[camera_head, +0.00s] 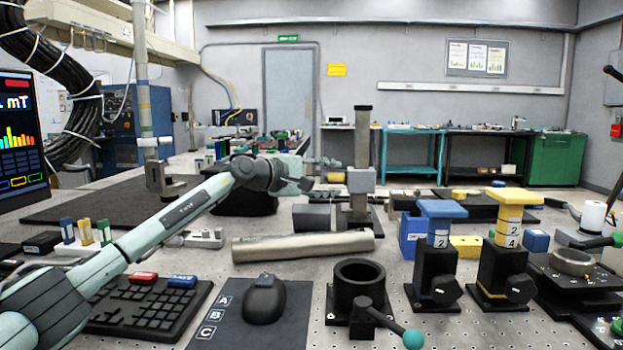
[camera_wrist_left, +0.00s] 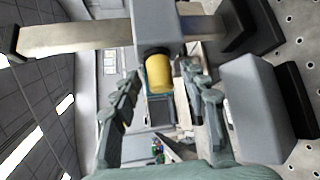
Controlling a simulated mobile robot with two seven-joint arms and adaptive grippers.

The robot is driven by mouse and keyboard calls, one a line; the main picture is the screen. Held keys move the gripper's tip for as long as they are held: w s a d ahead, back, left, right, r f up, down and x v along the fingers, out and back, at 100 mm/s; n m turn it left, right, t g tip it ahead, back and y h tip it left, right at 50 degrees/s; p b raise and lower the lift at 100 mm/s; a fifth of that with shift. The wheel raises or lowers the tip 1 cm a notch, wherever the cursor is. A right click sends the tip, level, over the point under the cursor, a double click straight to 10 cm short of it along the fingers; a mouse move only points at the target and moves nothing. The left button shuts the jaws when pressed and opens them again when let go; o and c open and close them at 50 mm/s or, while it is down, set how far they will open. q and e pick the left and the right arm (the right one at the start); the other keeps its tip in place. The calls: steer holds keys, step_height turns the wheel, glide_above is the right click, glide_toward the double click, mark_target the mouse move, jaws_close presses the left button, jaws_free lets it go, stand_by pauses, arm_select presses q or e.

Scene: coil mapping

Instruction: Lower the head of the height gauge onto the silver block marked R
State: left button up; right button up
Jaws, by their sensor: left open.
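The height gauge has a tall metal column (camera_head: 362,130) and a grey head (camera_head: 361,181) raised on it. A yellow knob (camera_head: 335,177) points from the head toward my left gripper. My left gripper (camera_head: 310,176) is open beside the knob in the head view. In the left wrist view its fingers (camera_wrist_left: 164,82) stand apart on either side of the yellow knob (camera_wrist_left: 158,74), with gaps on both sides. A grey block (camera_head: 311,217) stands left of the column foot, below the head's height; no R is readable on it. My right gripper is in neither view.
A long metal cylinder (camera_head: 303,246) lies in front of the gauge. A black ring holder (camera_head: 360,285) stands nearer. Blue-topped (camera_head: 442,209) and yellow-topped (camera_head: 509,196) stands are at right. A keyboard (camera_head: 140,310) and mouse (camera_head: 264,300) lie at front left.

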arm_select(q)
steer(key=v, duration=1)
steer(key=shift+s+a, duration=0.2)
steer(key=shift+s, duration=0.05)
